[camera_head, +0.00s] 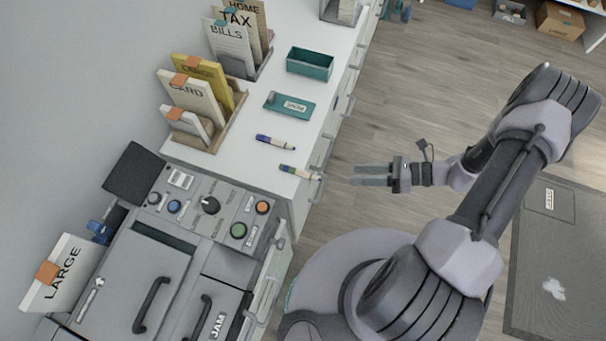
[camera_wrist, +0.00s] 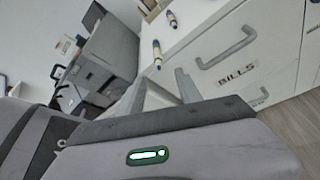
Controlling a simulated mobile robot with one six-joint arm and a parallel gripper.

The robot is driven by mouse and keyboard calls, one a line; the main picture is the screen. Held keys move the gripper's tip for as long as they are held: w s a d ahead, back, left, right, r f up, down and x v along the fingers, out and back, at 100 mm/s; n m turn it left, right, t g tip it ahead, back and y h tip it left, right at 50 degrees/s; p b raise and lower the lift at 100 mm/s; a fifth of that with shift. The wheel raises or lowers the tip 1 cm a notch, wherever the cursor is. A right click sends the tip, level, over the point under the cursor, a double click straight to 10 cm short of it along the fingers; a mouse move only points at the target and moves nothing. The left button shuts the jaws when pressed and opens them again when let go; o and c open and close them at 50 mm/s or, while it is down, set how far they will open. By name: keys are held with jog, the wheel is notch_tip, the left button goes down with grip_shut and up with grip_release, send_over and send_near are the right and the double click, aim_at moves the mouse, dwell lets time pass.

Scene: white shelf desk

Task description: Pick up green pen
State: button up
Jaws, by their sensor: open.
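The green pen (camera_head: 299,172) lies on the white desk near its front edge, beside the grey machine. It has a green part, a pale body and a dark tip to the right. It also shows in the wrist view (camera_wrist: 157,54), above the fingers. My gripper (camera_head: 357,175) is open and empty, off the desk to the right of the pen, with its fingers pointing left toward it. In the wrist view my gripper's fingers (camera_wrist: 163,87) show spread, with nothing between them. A blue pen (camera_head: 275,142) lies just behind the green pen, and also shows in the wrist view (camera_wrist: 171,19).
A teal tray (camera_head: 289,105) and a teal open box (camera_head: 310,64) stand farther along the desk. Card holders line the wall. The grey machine (camera_head: 190,215) with knobs stands left of the pen. Drawer handles (camera_wrist: 228,48) stick out from the desk front.

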jog(key=b, duration=0.2)
send_near(312, 175)
jog(key=f+x, duration=0.1)
jog(key=x, duration=0.4)
jog(key=r+b+x, duration=0.1)
jog(key=x, duration=0.1)
jog(key=shift+a+f, duration=0.15)
jog(key=shift+a, duration=0.25)
grip_shut()
